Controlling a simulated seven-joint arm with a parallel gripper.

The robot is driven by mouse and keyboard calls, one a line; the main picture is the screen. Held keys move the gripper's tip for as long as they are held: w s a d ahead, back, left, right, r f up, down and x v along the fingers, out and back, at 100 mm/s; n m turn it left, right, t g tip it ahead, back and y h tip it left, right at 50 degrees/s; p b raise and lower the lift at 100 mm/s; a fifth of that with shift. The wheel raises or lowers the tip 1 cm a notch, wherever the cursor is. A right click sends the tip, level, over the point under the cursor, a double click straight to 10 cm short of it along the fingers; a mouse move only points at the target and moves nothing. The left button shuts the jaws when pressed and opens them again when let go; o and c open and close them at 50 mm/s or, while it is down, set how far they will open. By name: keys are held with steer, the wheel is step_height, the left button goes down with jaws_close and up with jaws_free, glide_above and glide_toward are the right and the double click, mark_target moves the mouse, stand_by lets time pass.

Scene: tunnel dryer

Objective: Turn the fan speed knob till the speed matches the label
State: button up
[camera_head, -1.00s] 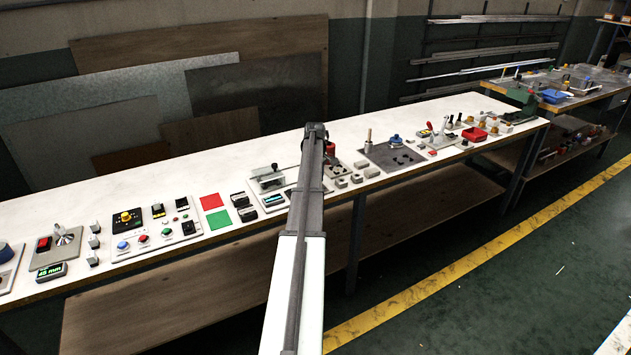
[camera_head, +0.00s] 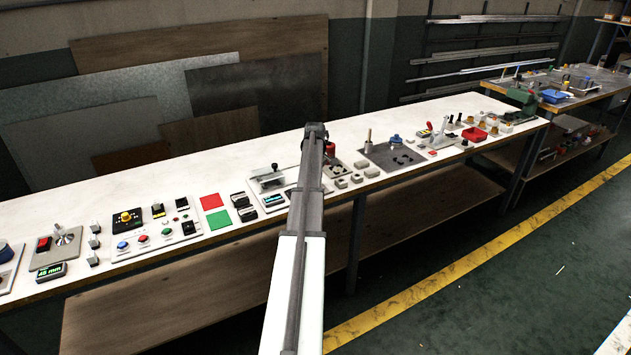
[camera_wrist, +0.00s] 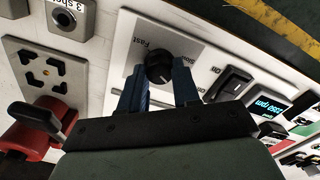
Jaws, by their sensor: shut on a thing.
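The black round fan speed knob (camera_wrist: 158,58) sits on a grey plate (camera_wrist: 142,47) marked Fast and Slow in the wrist view. My gripper (camera_wrist: 159,75) has its two blue fingers on either side of the knob and is shut on it. A small dark display (camera_wrist: 270,106) with cyan rpm digits is right of the knob, upside down; I cannot read the number surely. It also shows in the head view (camera_head: 274,199). In the head view my arm hides the knob and the gripper. I cannot make out the speed label.
A black rocker switch (camera_wrist: 229,84) marked On is between knob and display. A red clamp-like part (camera_wrist: 52,122) stands close at the left, beside a grey plate (camera_wrist: 28,58) with black marks. Other panels and blocks line the white bench (camera_head: 150,190) on both sides.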

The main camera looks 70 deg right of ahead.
steer(key=m, duration=0.3)
steer(key=shift+m, duration=0.4)
steer(key=m, duration=0.4)
steer(key=shift+m, duration=0.3)
steer(key=m, duration=0.4)
steer(key=shift+d, duration=0.1)
steer(key=shift+m, duration=2.1)
steer(key=o, duration=1.1)
steer(key=shift+c, duration=0.2)
